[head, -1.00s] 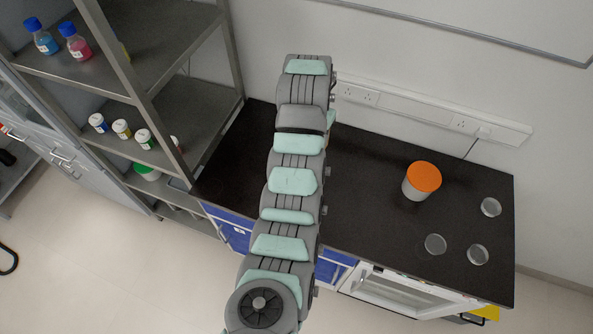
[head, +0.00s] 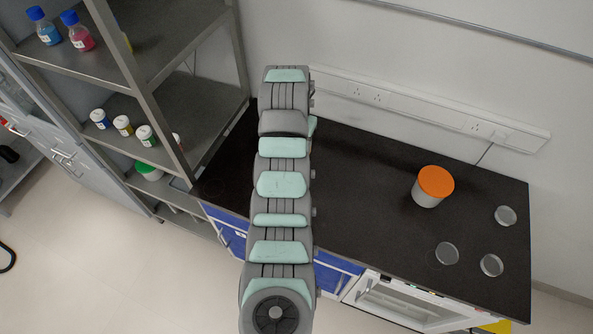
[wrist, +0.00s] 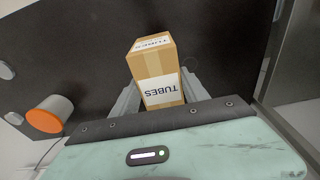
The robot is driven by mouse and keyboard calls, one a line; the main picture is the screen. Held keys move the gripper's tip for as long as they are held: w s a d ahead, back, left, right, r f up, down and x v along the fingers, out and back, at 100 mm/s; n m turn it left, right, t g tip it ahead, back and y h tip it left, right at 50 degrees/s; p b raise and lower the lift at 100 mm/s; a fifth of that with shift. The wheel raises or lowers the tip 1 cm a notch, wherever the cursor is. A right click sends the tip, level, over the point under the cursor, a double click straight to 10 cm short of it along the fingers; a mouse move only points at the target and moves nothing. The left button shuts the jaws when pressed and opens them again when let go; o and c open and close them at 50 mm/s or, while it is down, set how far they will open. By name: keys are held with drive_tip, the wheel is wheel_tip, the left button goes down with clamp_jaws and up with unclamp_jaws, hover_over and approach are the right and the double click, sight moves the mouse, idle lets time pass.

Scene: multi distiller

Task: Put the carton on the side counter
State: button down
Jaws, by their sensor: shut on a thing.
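The carton is a brown box with white "TUBES" labels (wrist: 158,65), seen in the wrist view. My gripper (wrist: 160,90) is shut on it, with one grey finger on each side. The side counter is the black-topped bench (head: 375,220) along the wall in the head view. Its dark top also shows behind the carton in the wrist view (wrist: 90,50). In the head view my arm hides the gripper and the carton. I cannot tell whether the carton touches the counter top.
A white tub with an orange lid (head: 434,186) and several clear round dishes (head: 447,253) stand on the counter's right part. A metal shelf rack (head: 150,100) with bottles and jars adjoins its left end. The counter's middle is clear.

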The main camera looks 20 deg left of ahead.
wheel_tip(320, 180, down, 12)
drive_tip(key=shift+w+p, duration=0.1)
drive_tip(key=shift+p, duration=0.4)
drive_tip(key=shift+f, duration=0.15)
drive_tip(key=c, duration=0.6)
unclamp_jaws()
